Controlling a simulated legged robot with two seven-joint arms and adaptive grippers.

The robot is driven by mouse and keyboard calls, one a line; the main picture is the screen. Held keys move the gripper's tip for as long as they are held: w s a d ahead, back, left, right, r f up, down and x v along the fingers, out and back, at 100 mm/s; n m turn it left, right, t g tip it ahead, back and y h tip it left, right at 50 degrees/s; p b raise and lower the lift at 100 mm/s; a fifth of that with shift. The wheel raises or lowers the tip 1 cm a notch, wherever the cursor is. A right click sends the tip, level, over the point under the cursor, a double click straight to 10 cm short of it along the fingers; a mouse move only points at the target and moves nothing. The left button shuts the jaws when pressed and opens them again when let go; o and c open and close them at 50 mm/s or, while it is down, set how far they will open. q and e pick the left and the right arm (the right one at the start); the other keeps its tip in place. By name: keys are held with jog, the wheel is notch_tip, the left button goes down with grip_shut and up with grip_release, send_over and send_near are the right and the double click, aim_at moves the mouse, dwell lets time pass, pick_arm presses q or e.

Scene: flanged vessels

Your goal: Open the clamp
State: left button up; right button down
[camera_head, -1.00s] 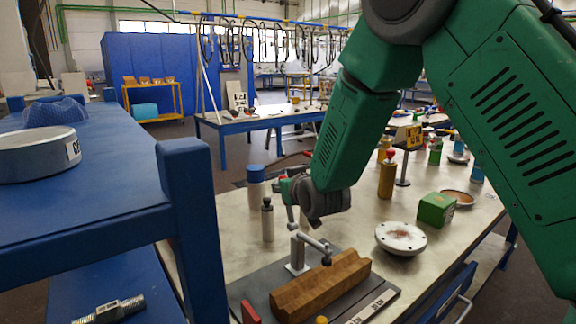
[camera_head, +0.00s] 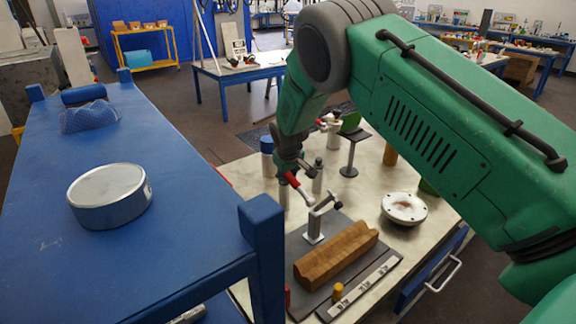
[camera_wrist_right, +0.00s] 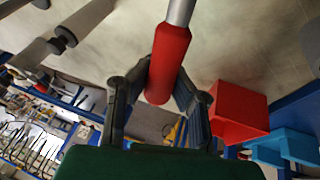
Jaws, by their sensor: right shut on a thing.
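The clamp (camera_head: 315,228) is a grey post with a lever, standing on a dark base plate beside a brown wooden block (camera_head: 335,255). Its red handle (camera_head: 296,187) tilts up to the left. The clamp's arm, with a dark pad (camera_head: 338,206), is raised above the block, with a gap below. My right gripper (camera_head: 290,175) is at the upper end of the red handle. In the right wrist view, the fingers of my right gripper (camera_wrist_right: 160,92) are shut on the red handle (camera_wrist_right: 170,62), one on each side. My left gripper is not in view.
A blue shelf (camera_head: 60,245) with a round metal flange part (camera_head: 110,197) stands on the left, close to the clamp. A white flanged disc (camera_head: 404,208) lies right of the block. Bottles (camera_head: 267,158) stand behind the clamp. A red box (camera_wrist_right: 238,112) shows in the wrist view.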

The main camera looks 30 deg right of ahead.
jog(key=shift+w+a+f+g, duration=0.1)
jog(key=shift+w+f+g, duration=0.1)
jog(key=shift+f+g, duration=0.65)
jog(key=shift+f, duration=0.1)
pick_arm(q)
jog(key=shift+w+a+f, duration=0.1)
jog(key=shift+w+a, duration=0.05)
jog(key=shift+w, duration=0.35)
pick_arm(e)
jog(key=shift+f, duration=0.1)
jog(key=shift+s+g, duration=0.1)
jog(key=shift+g, duration=0.15)
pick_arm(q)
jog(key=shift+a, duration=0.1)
pick_arm(e)
jog(key=c, duration=1.5)
grip_release()
jog(key=shift+f, duration=0.1)
jog(key=shift+o, duration=0.8)
jog(key=shift+w, duration=0.2)
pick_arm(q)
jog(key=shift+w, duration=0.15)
